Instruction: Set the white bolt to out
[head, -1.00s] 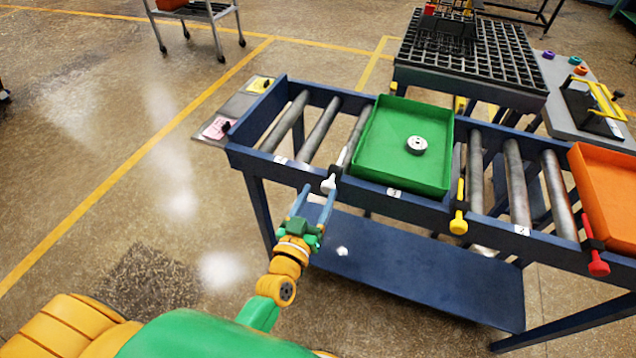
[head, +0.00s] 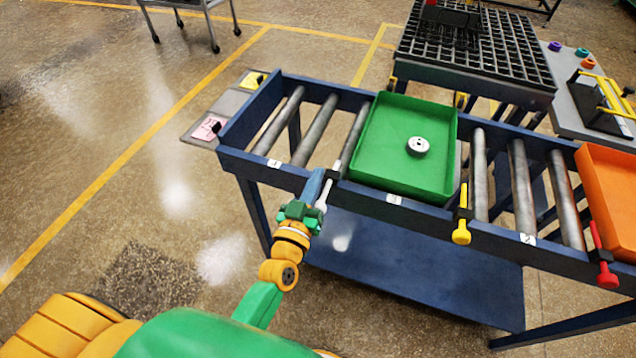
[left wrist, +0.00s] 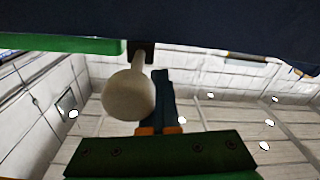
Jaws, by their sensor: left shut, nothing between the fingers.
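The white bolt (head: 322,199) is at the front rail of the roller conveyor, left of the green tray (head: 447,150). Its shaft sticks out from a black bracket toward me, with the knob at the near end. In the left wrist view the round white knob (left wrist: 128,97) hangs below the bracket on a length of bare shaft. My left gripper (head: 317,177) is shut and empty, just left of the bolt in the head view. In the left wrist view its closed blue fingers (left wrist: 161,98) stand beside the knob; I cannot tell whether they touch. My right gripper is not in view.
A yellow bolt (head: 461,234) and a red bolt (head: 606,274) sit farther right along the rail. The green tray holds a grey round part (head: 418,146). An orange tray (head: 612,206) is at the right. The blue lower shelf (head: 420,270) lies below; the floor at left is clear.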

